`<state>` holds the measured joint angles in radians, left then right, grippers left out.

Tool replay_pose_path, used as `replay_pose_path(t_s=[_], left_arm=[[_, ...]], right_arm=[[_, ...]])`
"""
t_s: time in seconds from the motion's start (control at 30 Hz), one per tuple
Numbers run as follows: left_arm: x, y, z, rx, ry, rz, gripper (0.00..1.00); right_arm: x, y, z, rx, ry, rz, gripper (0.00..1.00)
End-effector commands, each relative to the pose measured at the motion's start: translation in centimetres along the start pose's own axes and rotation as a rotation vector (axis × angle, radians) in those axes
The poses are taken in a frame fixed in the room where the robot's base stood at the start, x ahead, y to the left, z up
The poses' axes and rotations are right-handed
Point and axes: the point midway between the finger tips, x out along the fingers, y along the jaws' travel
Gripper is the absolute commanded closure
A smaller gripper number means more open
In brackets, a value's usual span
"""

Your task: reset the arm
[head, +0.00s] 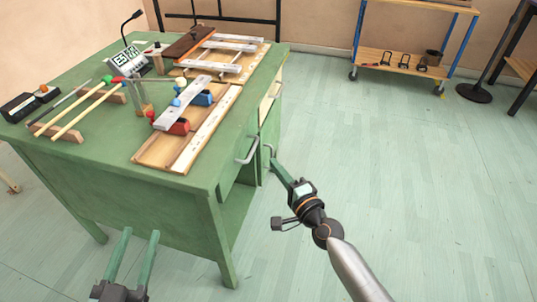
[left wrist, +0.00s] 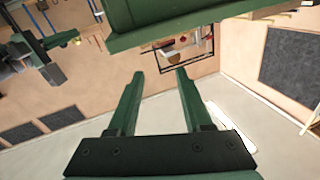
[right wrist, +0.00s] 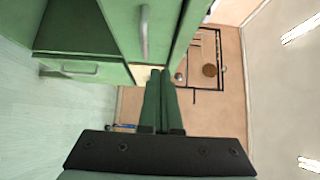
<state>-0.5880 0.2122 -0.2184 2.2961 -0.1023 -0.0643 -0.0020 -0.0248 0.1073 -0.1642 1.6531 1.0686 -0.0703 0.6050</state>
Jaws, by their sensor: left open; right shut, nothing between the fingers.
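My left gripper (head: 137,258) is open and empty in front of the near side of the green desk, below its top. Its two green fingers also show spread apart in the left wrist view (left wrist: 158,84). My right gripper (head: 277,165) is at the right side of the desk, close to the silver drawer handles. In the right wrist view its fingers (right wrist: 161,72) are together with nothing between them. Part of my right arm also shows at the upper left of the left wrist view.
The green desk (head: 222,195) has a silver handle (head: 247,150) on a drawer that stands out. A shelf trolley (head: 400,66) stands at the back right.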

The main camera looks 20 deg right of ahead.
Motion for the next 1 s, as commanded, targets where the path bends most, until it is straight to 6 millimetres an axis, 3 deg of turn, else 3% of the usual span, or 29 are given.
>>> replay_pose_path(t_s=[0.3, 0.43, 0.67, 0.8, 1.0], left_arm=[[-0.1, 0.1, 0.9, -0.011, -0.035, 0.0, 0.5], [-0.1, 0.1, 0.9, -0.011, -0.035, 0.0, 0.5], [-0.1, 0.1, 0.9, -0.011, -0.033, 0.0, 0.5], [-0.1, 0.1, 0.9, -0.011, -0.033, 0.0, 0.5], [-0.1, 0.1, 0.8, -0.011, -0.033, 0.0, 0.5]], right_arm=[[-1.7, 0.0, 0.0, -0.007, -0.001, 0.0, 1.0], [-2.8, -0.1, 0.6, -0.127, -0.009, 0.002, 1.0], [-8.5, -1.5, 3.1, -0.765, -0.042, -0.009, 1.0], [-11.8, -3.1, 4.4, -1.158, -0.05, -0.027, 1.0], [-15.5, -5.6, 5.8, -1.613, -0.043, -0.054, 1.0]])
